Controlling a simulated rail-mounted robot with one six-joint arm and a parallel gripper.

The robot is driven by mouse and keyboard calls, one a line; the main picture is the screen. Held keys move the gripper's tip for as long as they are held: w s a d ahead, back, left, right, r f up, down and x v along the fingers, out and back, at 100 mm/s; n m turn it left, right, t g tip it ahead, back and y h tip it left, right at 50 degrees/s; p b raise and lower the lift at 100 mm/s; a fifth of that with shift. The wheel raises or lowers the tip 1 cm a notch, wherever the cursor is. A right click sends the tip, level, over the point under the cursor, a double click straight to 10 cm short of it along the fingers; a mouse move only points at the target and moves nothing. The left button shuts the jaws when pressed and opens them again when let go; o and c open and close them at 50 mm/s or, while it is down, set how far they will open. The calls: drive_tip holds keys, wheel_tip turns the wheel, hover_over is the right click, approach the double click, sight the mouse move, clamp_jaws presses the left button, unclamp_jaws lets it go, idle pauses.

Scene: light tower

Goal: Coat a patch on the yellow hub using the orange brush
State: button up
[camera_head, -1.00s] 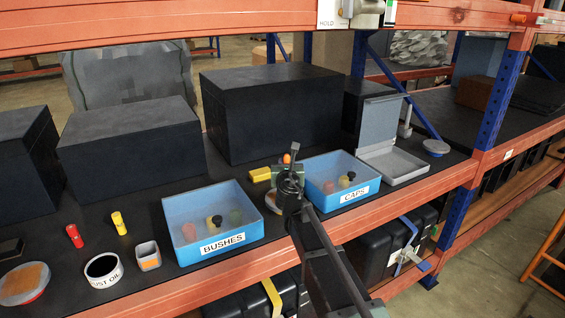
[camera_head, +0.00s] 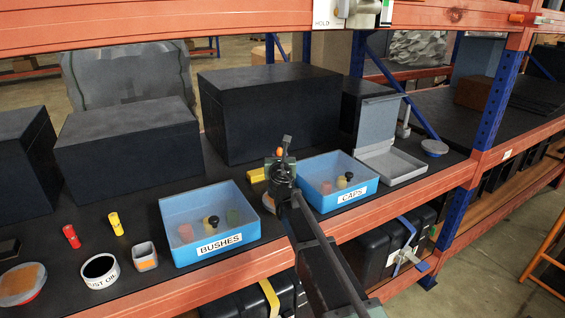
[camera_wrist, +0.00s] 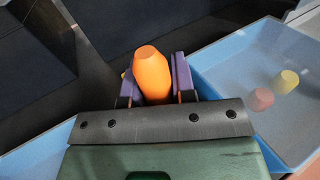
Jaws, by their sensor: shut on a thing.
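My gripper (camera_wrist: 155,88) is shut on the orange brush (camera_wrist: 151,68), whose orange handle end stands between the two purple fingers in the wrist view. The brush's lower end is hidden behind the gripper body. In the head view, the orange tip (camera_head: 280,152) shows above my gripper, which is over the shelf between the two blue bins. A yellow piece (camera_head: 256,175) lies just left of my gripper, partly covered by it; I cannot tell whether it is the yellow hub. Any contact between brush and hub is hidden.
The BUSHES bin (camera_head: 219,248) stands left of my arm and the CAPS bin (camera_head: 351,196) right, both close. A large dark box (camera_head: 270,115) stands behind. A grey open case (camera_head: 393,166) is at the right.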

wheel_tip(320, 180, up, 8)
drive_tip(key=w+a+p, duration=0.1)
drive_tip(key=w+p, duration=0.1)
drive_tip(key=p, duration=0.5)
drive_tip(key=shift+a+t, duration=0.15)
drive_tip(key=shift+t, duration=0.15)
idle(0.5)
drive_tip(key=shift+f, duration=0.1)
idle(1.0)
